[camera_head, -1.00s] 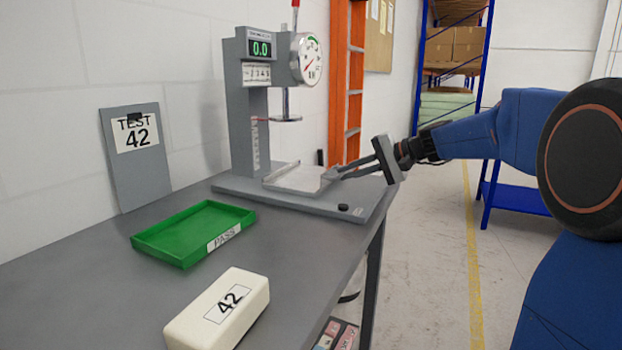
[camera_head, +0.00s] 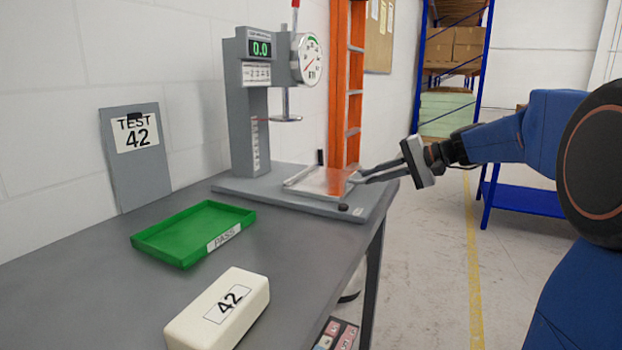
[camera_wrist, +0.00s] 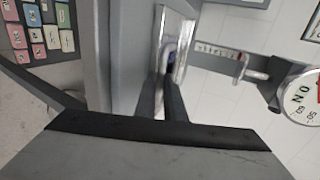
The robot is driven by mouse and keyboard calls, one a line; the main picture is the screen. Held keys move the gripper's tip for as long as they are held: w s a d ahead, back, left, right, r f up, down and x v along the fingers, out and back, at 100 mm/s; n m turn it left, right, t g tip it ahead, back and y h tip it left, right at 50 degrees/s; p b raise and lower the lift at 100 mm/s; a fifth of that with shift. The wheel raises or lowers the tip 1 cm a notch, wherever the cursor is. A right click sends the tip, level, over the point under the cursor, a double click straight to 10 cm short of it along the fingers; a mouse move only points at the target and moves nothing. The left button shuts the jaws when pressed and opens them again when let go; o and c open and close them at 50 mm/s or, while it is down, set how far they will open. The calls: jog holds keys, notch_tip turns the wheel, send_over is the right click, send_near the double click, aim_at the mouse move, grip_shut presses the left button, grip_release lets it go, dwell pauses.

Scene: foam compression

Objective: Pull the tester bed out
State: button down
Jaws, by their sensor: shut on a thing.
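The tester (camera_head: 258,110) stands at the back of the bench with its display reading 0.0 and a round dial beside it. Its flat pale bed (camera_head: 318,181) sits on the grey base, offset to the right of the round press plate (camera_head: 287,118). My gripper (camera_head: 353,178) is at the bed's right edge, with its fingers shut there; the handle itself is too small to make out. In the wrist view, my gripper's fingers (camera_wrist: 165,85) reach the near end of the bed (camera_wrist: 178,25). The bed looks empty.
A cream block (camera_head: 218,312) labelled 42 lies at the bench's front. A green PASS tray (camera_head: 193,232) is behind it. A grey TEST 42 board (camera_head: 136,160) leans on the wall. An orange ladder (camera_head: 347,90) stands behind the bench. The floor right of the bench edge is open.

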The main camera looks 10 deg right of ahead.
jog(key=shift+s+d, duration=0.65)
jog(key=shift+d, duration=0.25)
jog(key=shift+s+d, duration=0.6)
jog(key=shift+d, duration=0.25)
jog(key=c, duration=1.7)
grip_release()
jog(key=shift+r+v, duration=0.25)
jog(key=shift+v, duration=2.7)
jog(key=shift+a, duration=0.1)
